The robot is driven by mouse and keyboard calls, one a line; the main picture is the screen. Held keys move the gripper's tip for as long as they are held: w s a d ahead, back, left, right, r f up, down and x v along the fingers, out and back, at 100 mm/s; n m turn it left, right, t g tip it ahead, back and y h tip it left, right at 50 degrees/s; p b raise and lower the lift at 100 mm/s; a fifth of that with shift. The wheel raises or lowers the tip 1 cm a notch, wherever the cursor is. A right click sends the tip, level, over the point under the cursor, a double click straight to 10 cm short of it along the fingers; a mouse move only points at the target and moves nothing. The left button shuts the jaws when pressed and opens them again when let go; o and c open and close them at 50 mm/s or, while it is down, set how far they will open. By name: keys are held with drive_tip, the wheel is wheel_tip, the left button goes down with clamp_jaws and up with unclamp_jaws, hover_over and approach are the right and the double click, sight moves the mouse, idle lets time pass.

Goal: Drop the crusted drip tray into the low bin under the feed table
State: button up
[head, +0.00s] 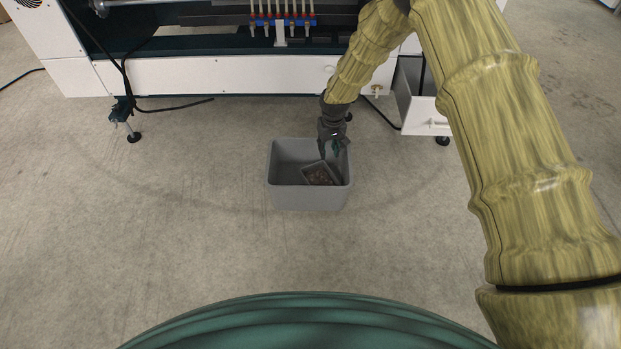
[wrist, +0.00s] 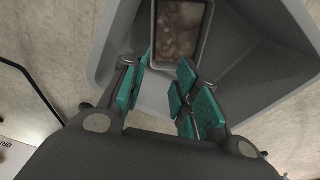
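The crusted drip tray (head: 319,173) is a small grey tray with a brown crusted inside. It lies in the low grey bin (head: 309,201), towards its right side, and looks tilted in the head view. The drip tray also shows at the top of the wrist view (wrist: 180,32), inside the bin (wrist: 125,45). My gripper (head: 330,150) points down over the back right of the bin. In the wrist view my gripper (wrist: 160,90) has its green-padded fingers apart with nothing between them, and the tray lies beyond the fingertips. The gripper is clear of the tray there.
The white machine (head: 210,76) stands behind the bin, with dark levelling feet and black cables (head: 175,107) near the floor. An open white drawer or box (head: 418,112) is at right. The concrete floor (head: 150,220) around the bin is clear.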

wheel_tip(320, 180, up, 11)
drive_tip(key=s, duration=0.1)
drive_tip(key=shift+s+d+f, duration=0.15)
idle(0.6)
